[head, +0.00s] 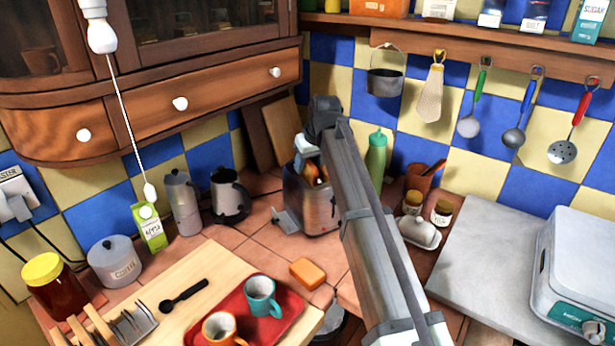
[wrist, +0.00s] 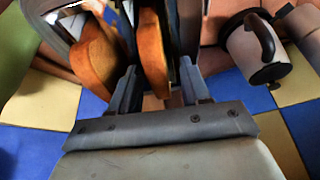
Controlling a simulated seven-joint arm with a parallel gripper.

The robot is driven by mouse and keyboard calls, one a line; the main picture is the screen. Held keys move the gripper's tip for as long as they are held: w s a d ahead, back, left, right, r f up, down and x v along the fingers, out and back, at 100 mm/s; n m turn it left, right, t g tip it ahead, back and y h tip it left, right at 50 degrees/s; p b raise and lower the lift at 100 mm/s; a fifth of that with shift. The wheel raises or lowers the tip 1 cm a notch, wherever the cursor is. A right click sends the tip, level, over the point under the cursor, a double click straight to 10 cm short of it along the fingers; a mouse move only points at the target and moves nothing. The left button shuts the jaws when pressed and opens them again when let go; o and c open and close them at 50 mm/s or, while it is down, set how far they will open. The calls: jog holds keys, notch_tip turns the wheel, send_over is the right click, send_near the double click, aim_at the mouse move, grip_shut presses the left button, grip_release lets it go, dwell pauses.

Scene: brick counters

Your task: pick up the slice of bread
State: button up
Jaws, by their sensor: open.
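The toaster (head: 318,208) stands on the tiled counter in the corner, with browned bread showing in its top. One slice of bread (wrist: 153,50) shows upright in the wrist view, and a second slice (wrist: 94,55) stands in the slot to its left. In the head view the bread (head: 311,178) is partly hidden by my arm. My gripper (wrist: 159,75) is open over the toaster. The second slice lies outside the left finger.
A green bottle (head: 376,157) stands close behind on the right. A butter dish (head: 420,232) and small jars are farther right. Utensils hang on the tiled wall.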

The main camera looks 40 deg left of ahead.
jog(key=shift+c, duration=0.4)
grip_shut()
